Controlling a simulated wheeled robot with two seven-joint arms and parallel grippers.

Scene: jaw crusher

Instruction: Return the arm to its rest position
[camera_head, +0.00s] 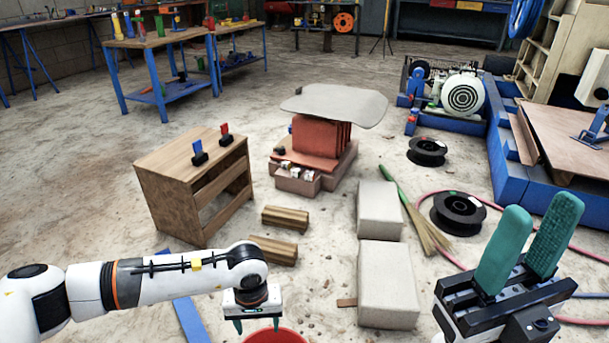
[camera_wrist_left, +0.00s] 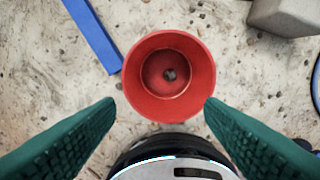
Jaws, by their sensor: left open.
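My left arm (camera_head: 170,278) reaches in from the left in the head view, bent downward at the wrist. My left gripper (camera_head: 257,324) points down just above a red bucket (camera_head: 275,337), which the lower picture edge cuts off. In the left wrist view the green fingers (camera_wrist_left: 160,106) are wide apart and empty. The round red bucket (camera_wrist_left: 133,85) lies ahead between them, with a small dark thing (camera_wrist_left: 170,74) at its bottom. My right gripper (camera_head: 540,210) stands at the lower right of the head view, fingers up and apart, with nothing between them.
A blue bar (camera_head: 188,318) lies on the floor left of the bucket. Grey blocks (camera_head: 386,285), wooden blocks (camera_head: 285,217), a broom (camera_head: 425,230) and black spools (camera_head: 458,212) lie beyond. A wooden cabinet (camera_head: 190,160) stands at left. Floor between is partly clear.

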